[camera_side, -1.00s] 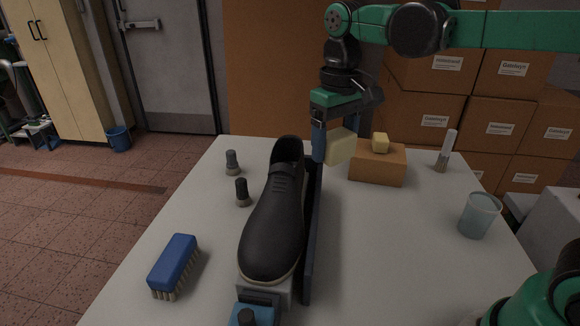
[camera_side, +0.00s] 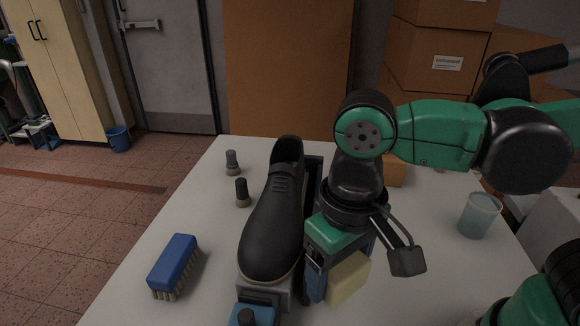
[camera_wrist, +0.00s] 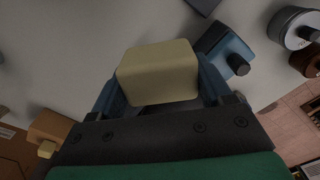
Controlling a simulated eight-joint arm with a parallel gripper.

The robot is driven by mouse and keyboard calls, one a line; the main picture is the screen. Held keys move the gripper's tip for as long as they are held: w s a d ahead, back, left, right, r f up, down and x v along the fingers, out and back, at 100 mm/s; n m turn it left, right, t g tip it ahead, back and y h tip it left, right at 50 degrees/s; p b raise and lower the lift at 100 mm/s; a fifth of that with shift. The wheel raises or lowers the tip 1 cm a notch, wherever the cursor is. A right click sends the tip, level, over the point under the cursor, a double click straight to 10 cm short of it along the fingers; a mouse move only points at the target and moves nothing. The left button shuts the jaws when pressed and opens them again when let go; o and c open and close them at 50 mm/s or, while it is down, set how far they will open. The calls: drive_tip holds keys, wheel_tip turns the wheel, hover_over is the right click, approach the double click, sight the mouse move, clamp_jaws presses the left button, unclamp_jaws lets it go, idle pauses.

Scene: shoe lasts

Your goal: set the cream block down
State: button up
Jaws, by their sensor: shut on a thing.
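The cream block (camera_side: 348,280) is in my gripper (camera_side: 338,272), low over the table's near part, just right of the black shoe (camera_side: 272,225). In the wrist view the block (camera_wrist: 157,72) sits between the two blue fingers of my gripper (camera_wrist: 160,88), which are shut on its sides. Whether the block's underside touches the table (camera_side: 420,275) cannot be told. The far side of the block is hidden.
A blue clamp with a dark knob (camera_wrist: 238,64) is close beside the block. A tan block (camera_side: 396,171) stands behind my arm, partly hidden. A clear cup (camera_side: 480,215) stands at right, a blue brush (camera_side: 173,262) at left. The table right of the block looks clear.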

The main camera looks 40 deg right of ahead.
sight(330, 323)
wheel_tip(330, 323, down, 13)
drive_tip(key=shift+r, duration=0.2)
idle(0.5)
drive_tip(key=o, duration=1.2)
drive_tip(key=shift+o, duration=0.2)
drive_tip(key=shift+r, duration=0.1)
wheel_tip(330, 323, up, 12)
drive_tip(key=shift+f, duration=0.15)
drive_tip(key=w+d+t, duration=0.3)
drive_tip(key=d, duration=0.4)
drive_tip(key=w+d+r+t, duration=0.1)
drive_tip(key=w+d+t, duration=0.3)
drive_tip(key=d, duration=0.3)
drive_tip(key=shift+w+r, duration=0.15)
